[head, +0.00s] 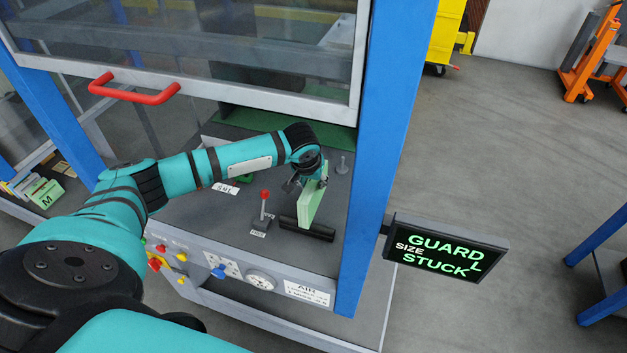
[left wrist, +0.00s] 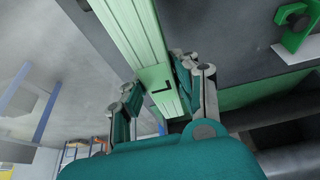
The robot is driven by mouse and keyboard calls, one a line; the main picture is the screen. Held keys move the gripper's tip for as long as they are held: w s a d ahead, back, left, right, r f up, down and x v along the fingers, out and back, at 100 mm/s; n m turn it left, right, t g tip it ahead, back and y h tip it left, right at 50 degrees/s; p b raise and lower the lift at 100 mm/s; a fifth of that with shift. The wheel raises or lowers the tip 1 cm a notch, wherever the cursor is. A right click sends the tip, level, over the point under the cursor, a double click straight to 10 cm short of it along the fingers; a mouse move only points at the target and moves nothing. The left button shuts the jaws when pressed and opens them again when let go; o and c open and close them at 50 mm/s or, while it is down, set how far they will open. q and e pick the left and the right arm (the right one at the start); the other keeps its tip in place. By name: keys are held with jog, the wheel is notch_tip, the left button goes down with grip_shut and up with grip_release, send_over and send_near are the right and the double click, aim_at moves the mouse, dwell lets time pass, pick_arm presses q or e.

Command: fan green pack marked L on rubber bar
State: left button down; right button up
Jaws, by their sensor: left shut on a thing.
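The light green pack (head: 312,206) stands on edge at the dark rubber bar (head: 320,235) on the grey work surface. Its lower end meets the bar in the head view; I cannot tell if it presses on it. My left gripper (head: 308,182) is above the pack and shut on its upper end. In the left wrist view the pack (left wrist: 128,22) runs between the two fingers of the left gripper (left wrist: 161,92), and a black L shows on its near end. My right gripper is not in view.
A red-knobbed lever (head: 264,206) stands left of the bar. A blue post (head: 380,140) is close on the right. The raised guard with its red handle (head: 134,94) hangs above. A sign (head: 440,248) reads "GUARD STUCK", "SIZE L".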

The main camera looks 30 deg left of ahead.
aim_at(304, 200)
pick_arm(q)
jog(key=shift+f, duration=0.5)
dwell(0.3)
jog(key=shift+s+d+p, duration=0.15)
jog(key=shift+s+p, duration=0.55)
jog(key=shift+p, duration=0.2)
jog(key=shift+s, duration=0.1)
jog(key=shift+s+d+p, duration=0.15)
jog(key=shift+s+p, duration=0.15)
jog(key=shift+p, duration=0.25)
jog(key=shift+s+d+f+p, duration=0.1)
jog(key=shift+s+p, duration=0.2)
jog(key=shift+s, duration=0.1)
jog(key=shift+s+d+f+p, duration=0.1)
jog(key=shift+s+d+p, duration=0.05)
jog(key=shift+s+p, duration=0.6)
jog(key=shift+s+d+p, duration=0.2)
jog(key=shift+s+p, duration=0.55)
jog(key=shift+p, duration=0.1)
jog(key=shift+s, duration=0.1)
